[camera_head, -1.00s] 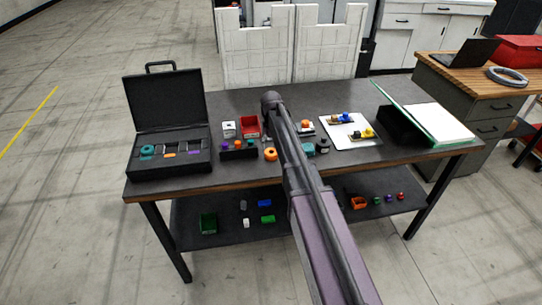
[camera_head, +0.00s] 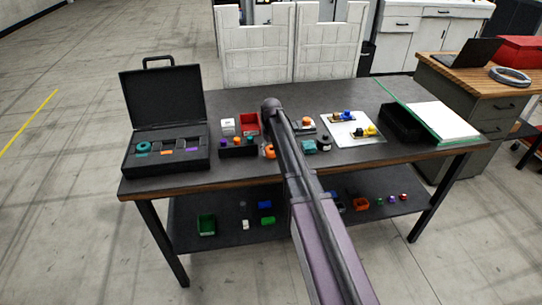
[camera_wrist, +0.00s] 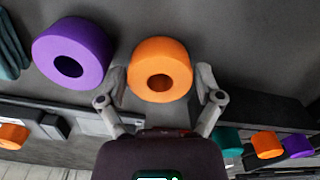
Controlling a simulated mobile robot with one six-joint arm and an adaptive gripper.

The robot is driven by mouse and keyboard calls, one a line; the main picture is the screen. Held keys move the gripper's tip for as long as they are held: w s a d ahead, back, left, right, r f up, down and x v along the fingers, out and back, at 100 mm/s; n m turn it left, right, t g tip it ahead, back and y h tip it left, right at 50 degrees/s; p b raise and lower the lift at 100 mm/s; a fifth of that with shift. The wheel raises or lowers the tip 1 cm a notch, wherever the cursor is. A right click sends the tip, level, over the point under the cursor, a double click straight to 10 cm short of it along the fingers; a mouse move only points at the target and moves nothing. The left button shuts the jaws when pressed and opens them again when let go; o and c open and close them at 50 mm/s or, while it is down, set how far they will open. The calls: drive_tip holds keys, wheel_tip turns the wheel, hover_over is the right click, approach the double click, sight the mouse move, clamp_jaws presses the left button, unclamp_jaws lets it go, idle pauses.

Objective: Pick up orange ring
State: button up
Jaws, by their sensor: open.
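The orange ring (camera_wrist: 160,52) lies on the dark tabletop in the wrist view, its hole facing the camera. My gripper (camera_wrist: 162,78) is open, with one fingertip on each side of the ring; I cannot tell if either touches it. In the head view only part of the orange ring (camera_head: 268,151) shows at the left edge of my arm, which hides my gripper.
A black tray (camera_head: 238,153) holds small purple, orange and teal pieces left of the ring. An open black case (camera_head: 165,165) stands at the table's left. A red bin (camera_head: 249,123) and a white board (camera_head: 350,130) are near. A lower shelf (camera_head: 225,240) holds small parts.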

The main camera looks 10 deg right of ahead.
idle(0.6)
drive_tip(key=shift+a, duration=0.1)
drive_tip(key=c, duration=0.9)
drive_tip(key=shift+r, duration=0.1)
wheel_tip(320, 180, up, 2)
drive_tip(key=p, duration=0.2)
drive_tip(key=shift+r+p, duration=0.25)
drive_tip(key=shift+p, duration=0.15)
drive_tip(key=s, duration=0.5)
drive_tip(key=s+a+r+p, duration=0.1)
drive_tip(key=s, duration=0.4)
drive_tip(key=s+a+r+p, duration=0.1)
drive_tip(key=s, duration=0.5)
drive_tip(key=shift+r, duration=0.1)
